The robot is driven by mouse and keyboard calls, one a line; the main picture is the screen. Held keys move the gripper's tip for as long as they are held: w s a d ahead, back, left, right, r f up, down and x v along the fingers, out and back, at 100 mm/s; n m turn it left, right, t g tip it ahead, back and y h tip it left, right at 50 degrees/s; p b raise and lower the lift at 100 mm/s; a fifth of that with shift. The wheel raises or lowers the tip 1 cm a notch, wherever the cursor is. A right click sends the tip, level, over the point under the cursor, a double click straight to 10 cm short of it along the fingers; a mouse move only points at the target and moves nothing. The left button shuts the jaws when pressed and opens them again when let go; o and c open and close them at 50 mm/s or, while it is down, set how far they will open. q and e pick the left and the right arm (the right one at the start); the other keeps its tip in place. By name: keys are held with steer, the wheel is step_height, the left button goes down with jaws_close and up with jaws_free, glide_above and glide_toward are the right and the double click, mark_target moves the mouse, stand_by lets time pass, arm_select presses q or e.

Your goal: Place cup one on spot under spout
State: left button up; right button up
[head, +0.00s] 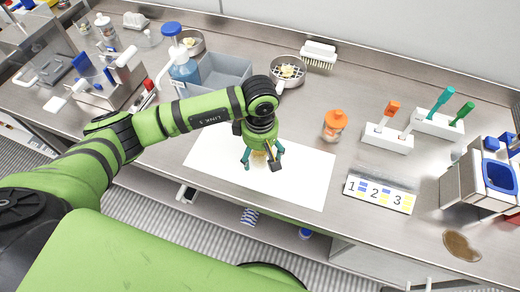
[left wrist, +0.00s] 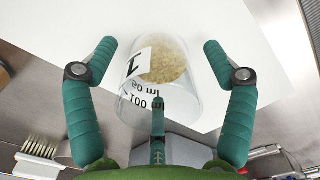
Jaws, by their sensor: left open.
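Cup one (left wrist: 168,80) is a clear cup with a white label reading 1, volume marks and beige grains inside. The fingers are open, with a gap on each side of the cup. In the head view my left gripper (head: 262,157) points down over a white sheet (head: 310,178) and hides most of the cup. I cannot pick out a spout or the spot under it for certain. My right gripper is not in view.
An orange-capped jar (head: 334,125) stands right of the sheet, near a 1-2-3 number card (head: 380,193). A grey bin (head: 222,75) and blue-topped bottle (head: 183,68) stand behind my arm. A metal stand with a blue container (head: 500,177) and a brown patch (head: 461,246) are at the right.

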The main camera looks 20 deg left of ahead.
arm_select(q)
steer(key=shift+f, duration=0.1)
steer(key=shift+c, duration=0.4)
steer(key=c, duration=1.3)
steer(key=shift+o, duration=0.2)
step_height(320, 180, up, 4)
steer(key=shift+w+b, duration=0.1)
steer(key=shift+b, duration=1.15)
steer(key=s+d+r+b, duration=0.35)
steer(key=d+r, duration=0.35)
steer(key=d, duration=0.4)
steer(key=a+f+m, duration=0.1)
steer(key=a+m, duration=1.2)
steer(key=a, duration=0.3)
steer(key=shift+s+a+f, duration=0.15)
steer(key=shift+s+f, duration=0.1)
steer(key=shift+s, duration=0.1)
